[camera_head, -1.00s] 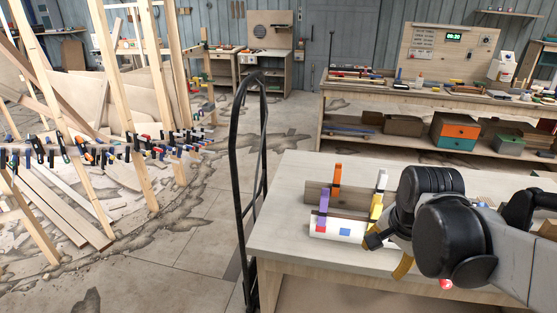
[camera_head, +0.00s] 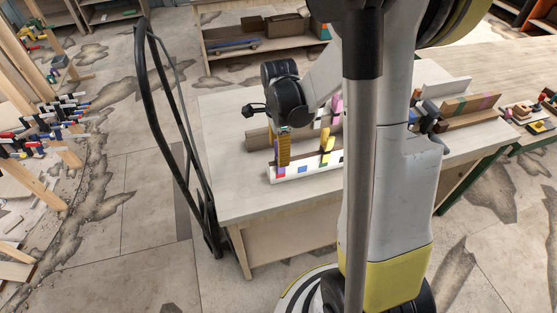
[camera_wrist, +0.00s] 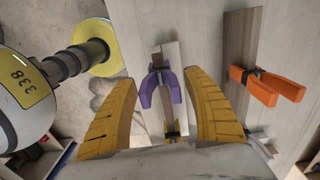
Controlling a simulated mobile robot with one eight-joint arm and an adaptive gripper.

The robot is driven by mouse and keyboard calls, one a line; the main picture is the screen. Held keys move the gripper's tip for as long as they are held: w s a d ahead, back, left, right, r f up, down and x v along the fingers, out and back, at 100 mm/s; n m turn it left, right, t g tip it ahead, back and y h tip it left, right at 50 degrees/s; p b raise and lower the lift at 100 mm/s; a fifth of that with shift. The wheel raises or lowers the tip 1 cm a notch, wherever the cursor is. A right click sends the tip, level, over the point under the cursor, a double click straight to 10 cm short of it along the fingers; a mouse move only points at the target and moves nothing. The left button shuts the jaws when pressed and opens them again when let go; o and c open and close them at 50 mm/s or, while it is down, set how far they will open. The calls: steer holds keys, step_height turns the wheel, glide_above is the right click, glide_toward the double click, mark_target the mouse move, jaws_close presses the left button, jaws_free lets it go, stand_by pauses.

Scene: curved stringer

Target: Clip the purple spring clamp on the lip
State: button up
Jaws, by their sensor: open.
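The purple spring clamp (camera_wrist: 162,88) sits on the white rack strip, between the two yellow fingers of my gripper (camera_wrist: 158,78) in the wrist view. The fingers are open, with a gap on each side of the clamp. In the head view my gripper (camera_head: 283,152) points down over the left end of the white strip (camera_head: 303,171) and largely hides the purple clamp. A curved row of clamps (camera_head: 48,125) runs along the timber frame at far left; I cannot tell its lip clearly.
A yellow clamp (camera_head: 328,150) stands on the white strip, right of my gripper. An orange clamp (camera_wrist: 266,85) grips a brown wood block (camera_wrist: 238,55). A black hand truck frame (camera_head: 165,100) stands left of the table (camera_head: 240,205). The floor between it and the timbers is open.

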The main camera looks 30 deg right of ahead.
step_height(320, 180, down, 5)
steer(key=shift+d+r+b, duration=0.15)
steer(key=shift+b, duration=0.3)
steer(key=shift+c, duration=0.4)
jaws_close()
